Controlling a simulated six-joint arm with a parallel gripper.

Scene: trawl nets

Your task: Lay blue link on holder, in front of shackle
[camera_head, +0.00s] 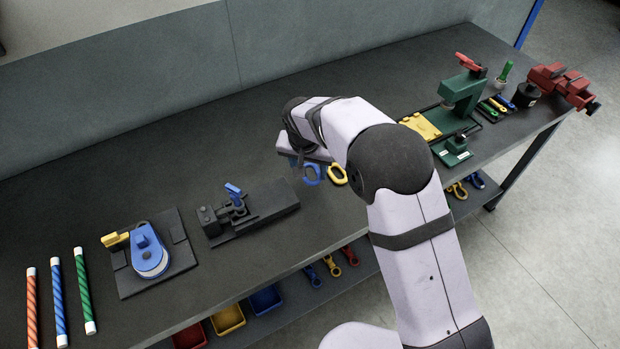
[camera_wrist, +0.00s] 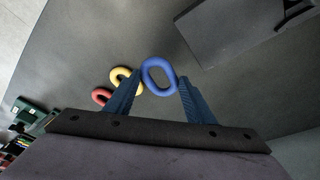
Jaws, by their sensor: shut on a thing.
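My gripper (camera_wrist: 162,84) is shut on the blue link (camera_wrist: 146,76), an oval ring gripped by its sides between the two dark blue fingers. In the head view the blue link (camera_head: 313,183) hangs beside a yellow link (camera_head: 344,180), with my arm covering most of the gripper. I cannot tell its height above the bench. A black fixture (camera_head: 272,203) with a blue-handled clamp (camera_head: 234,194) stands to the left, probably the holder. A plain dark part of it seems to show in the wrist view (camera_wrist: 235,30). I cannot make out the shackle.
Yellow (camera_wrist: 119,73) and red (camera_wrist: 101,96) links lie close beside the blue link. A blue rope tool on a plate (camera_head: 183,256) stands left, a green press (camera_head: 462,92) right. Bench between link and fixture is clear.

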